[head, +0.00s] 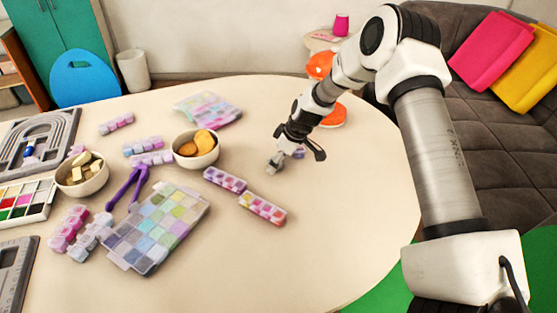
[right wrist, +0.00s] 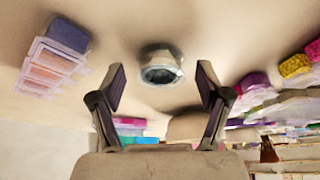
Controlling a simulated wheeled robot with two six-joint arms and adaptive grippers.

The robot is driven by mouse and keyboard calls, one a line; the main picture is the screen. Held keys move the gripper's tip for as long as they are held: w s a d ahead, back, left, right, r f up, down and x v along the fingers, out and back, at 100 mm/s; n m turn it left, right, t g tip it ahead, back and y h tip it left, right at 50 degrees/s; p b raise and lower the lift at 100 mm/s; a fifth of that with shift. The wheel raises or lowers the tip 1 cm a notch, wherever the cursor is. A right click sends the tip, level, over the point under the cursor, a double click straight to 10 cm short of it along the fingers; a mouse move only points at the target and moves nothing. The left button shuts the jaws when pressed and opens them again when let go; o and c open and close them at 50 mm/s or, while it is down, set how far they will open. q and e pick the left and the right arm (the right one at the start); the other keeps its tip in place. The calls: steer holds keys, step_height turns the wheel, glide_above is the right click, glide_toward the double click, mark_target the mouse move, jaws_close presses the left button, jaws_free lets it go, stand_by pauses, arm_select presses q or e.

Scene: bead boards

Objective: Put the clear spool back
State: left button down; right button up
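My right gripper (head: 281,153) reaches down over the middle of the table in the head view. In the right wrist view its two fingers (right wrist: 160,92) are spread wide apart and empty. A small, round, clear-grey spool (right wrist: 161,68) lies on the table just beyond the gap between the fingertips. In the head view the spool (head: 274,166) shows as a small greyish shape at the gripper's tip, partly hidden by it. I cannot tell from the head view whether they touch. My left gripper is not in view.
Pink and purple bead boxes (head: 262,208) lie just in front of the spool. A bowl of orange pieces (head: 196,163), a bowl of pale blocks (head: 82,190), a multicolour case (head: 157,226) and a grey bead board (head: 62,128) stand to the left. The table's right side is clear.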

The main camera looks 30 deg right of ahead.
steer(key=shift+r, duration=0.15)
steer(key=shift+r+p, duration=0.3)
steer(key=shift+p, duration=0.1)
steer(key=p+v, duration=0.2)
steer(key=v, duration=0.9)
steer(key=shift+s+r, duration=0.2)
steer(key=shift+r, duration=0.05)
steer(key=shift+d, duration=0.15)
